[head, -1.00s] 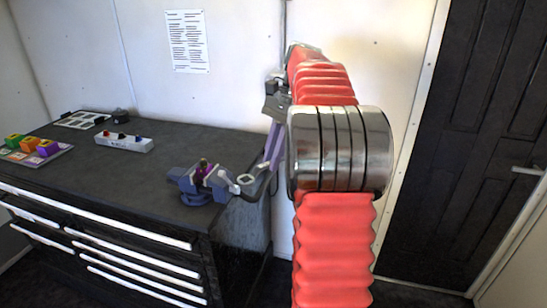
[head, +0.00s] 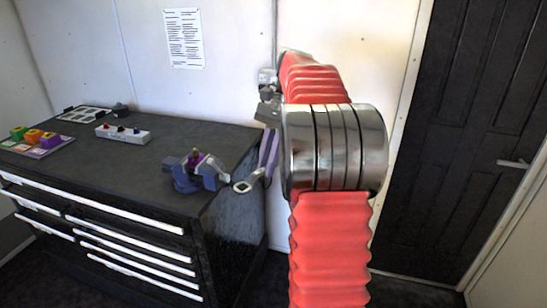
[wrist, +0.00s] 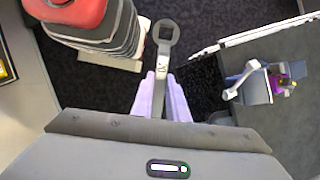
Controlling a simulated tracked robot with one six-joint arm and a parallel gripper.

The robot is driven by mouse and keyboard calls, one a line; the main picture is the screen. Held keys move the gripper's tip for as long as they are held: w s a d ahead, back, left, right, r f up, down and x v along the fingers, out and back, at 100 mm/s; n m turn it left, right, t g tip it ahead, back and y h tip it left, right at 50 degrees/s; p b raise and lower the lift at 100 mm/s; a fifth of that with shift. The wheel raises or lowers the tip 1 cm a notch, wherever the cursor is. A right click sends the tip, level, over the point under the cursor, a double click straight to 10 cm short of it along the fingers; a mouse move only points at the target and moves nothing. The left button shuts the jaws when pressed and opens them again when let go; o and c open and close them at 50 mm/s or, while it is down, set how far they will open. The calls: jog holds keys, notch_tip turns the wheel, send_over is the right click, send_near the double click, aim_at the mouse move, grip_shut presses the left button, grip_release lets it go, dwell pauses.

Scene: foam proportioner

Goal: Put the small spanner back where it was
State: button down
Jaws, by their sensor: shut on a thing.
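My gripper (wrist: 163,88), with lilac fingers, is shut on a grey spanner (wrist: 165,36). The spanner's ring end points away from the gripper, and its shank carries a small mark that looks like an M. In the head view the spanner (head: 246,184) hangs off the right edge of the bench, just right of the blue vise (head: 185,181). A purple part (head: 193,161) stands in the vise jaws. The vise also shows at the right of the wrist view (wrist: 250,84). I cannot tell which place on the bench belongs to the spanner.
The dark bench top (head: 150,160) is mostly clear. At the far left are a tray with coloured blocks (head: 36,141) and a white outlined board (head: 84,114). A dark door (head: 450,150) stands at the right.

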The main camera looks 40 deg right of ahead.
jog(key=w+a+f+n+g+h, duration=0.1)
jog(key=w+a+f+n, duration=0.2)
jog(key=a+f+n, duration=0.2)
jog(key=w+a+f+n+g+h, duration=0.1)
jog(key=w+a+f+n, duration=0.3)
jog(key=a+f, duration=0.6)
jog(key=w+a+f+n+g+h, duration=0.2)
jog(key=w+a+f+n, duration=0.2)
jog(key=a+f+n, duration=0.4)
jog(key=a, duration=0.5)
jog(key=shift+w+a, duration=0.15)
